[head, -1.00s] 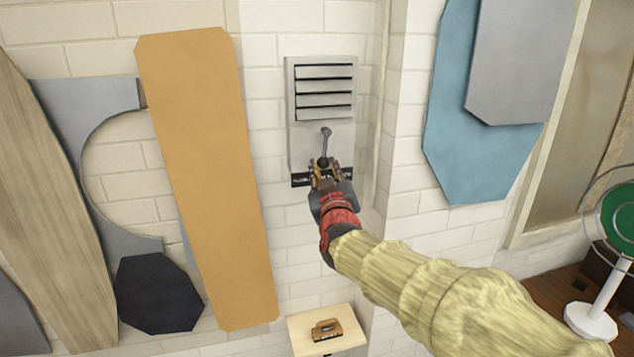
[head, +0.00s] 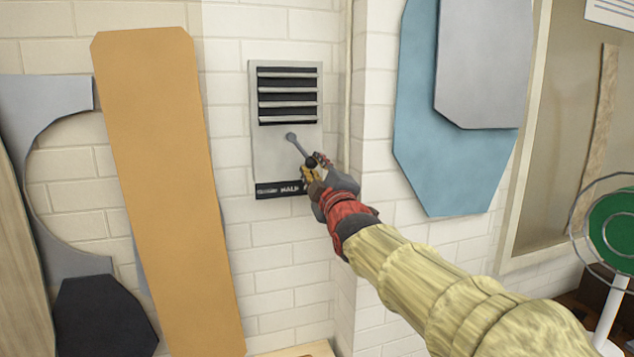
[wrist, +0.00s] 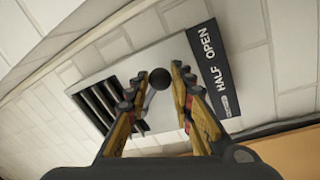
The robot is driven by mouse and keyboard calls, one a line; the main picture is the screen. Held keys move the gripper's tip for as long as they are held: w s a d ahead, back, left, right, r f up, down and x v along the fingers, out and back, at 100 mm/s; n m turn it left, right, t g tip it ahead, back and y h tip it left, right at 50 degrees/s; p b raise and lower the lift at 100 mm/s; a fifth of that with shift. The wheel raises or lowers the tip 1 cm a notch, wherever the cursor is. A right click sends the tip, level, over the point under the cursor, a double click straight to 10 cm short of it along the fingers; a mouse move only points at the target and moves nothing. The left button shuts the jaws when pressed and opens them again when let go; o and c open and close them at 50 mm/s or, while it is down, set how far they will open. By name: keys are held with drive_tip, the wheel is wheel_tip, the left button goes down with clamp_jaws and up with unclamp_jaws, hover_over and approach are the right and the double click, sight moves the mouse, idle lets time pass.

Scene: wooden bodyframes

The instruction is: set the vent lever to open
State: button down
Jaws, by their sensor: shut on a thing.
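The grey vent panel (head: 264,160) is on the brick wall. Its lever (head: 299,145) slants down and right from its pivot to a dark ball knob (head: 311,161). My gripper (head: 316,164) is at the knob. In the wrist view the knob (wrist: 160,78) sits between the fingertips of my gripper (wrist: 160,82), which is shut on it. A black label strip (wrist: 208,70) reads "HALF" and "OPEN"; its third word is too small to read. In the head view my gripper hides the strip's right end. The slats (head: 290,95) show wide dark gaps.
A tall orange board (head: 165,180) leans left of the vent. A wall corner and blue and grey panels (head: 420,150) are to the right. A green round fan (head: 612,228) stands at the far right. A small wooden surface (head: 300,350) shows below.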

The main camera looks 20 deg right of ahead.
drive_tip(key=shift+d+n+b, duration=0.2)
drive_tip(key=shift+n+b, duration=0.1)
drive_tip(key=shift+n, duration=0.1)
drive_tip(key=shift+r, duration=0.15)
drive_tip(key=c, duration=1.7)
unclamp_jaws()
drive_tip(key=shift+o, duration=0.8)
drive_tip(key=s+f, duration=0.2)
drive_tip(key=s, duration=0.9)
drive_tip(key=shift+s+a+f, duration=0.15)
drive_tip(key=shift+s+a, duration=0.05)
drive_tip(key=shift+s, duration=0.2)
